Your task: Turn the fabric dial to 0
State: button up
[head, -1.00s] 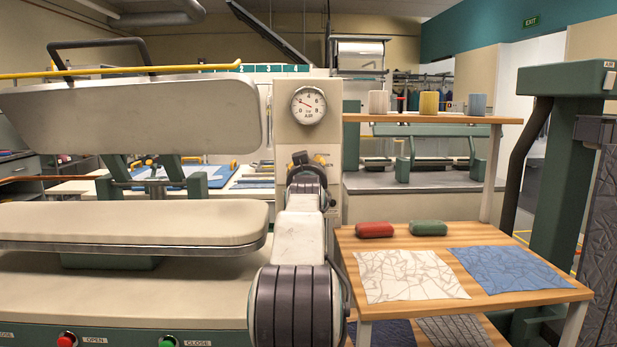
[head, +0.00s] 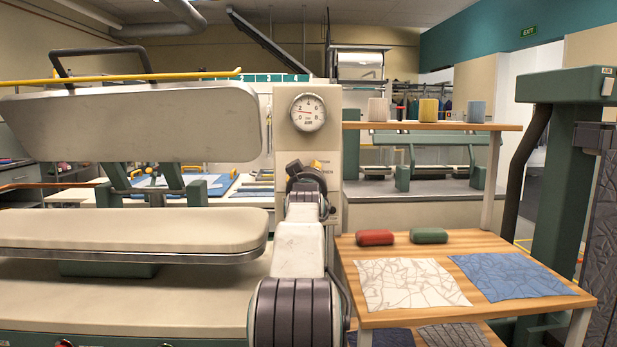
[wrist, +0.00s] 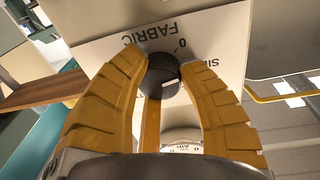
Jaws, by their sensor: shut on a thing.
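The fabric dial (wrist: 162,75) is a dark round knob on a pale panel in the wrist view. The word FABRIC and a 0 mark show upside down above it, and a partly cut-off label starting "SI" is at its right. My gripper (wrist: 163,65) has its yellow fingers closed around the dial from both sides. A pale mark shows on the knob's lower right; I cannot tell for sure which label it points to. In the head view my gripper (head: 305,166) is at the panel below the gauge, and my own wrist hides the dial.
A round AIR gauge (head: 308,112) sits above the dial on the pale column (head: 333,150). A garment press (head: 130,235) stands at left.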

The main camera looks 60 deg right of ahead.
jog(key=o, duration=0.8)
jog(key=shift+r, duration=0.2)
jog(key=o, duration=0.4)
jog(key=shift+f, duration=0.15)
jog(key=shift+a, duration=0.1)
jog(key=shift+v, duration=5.9)
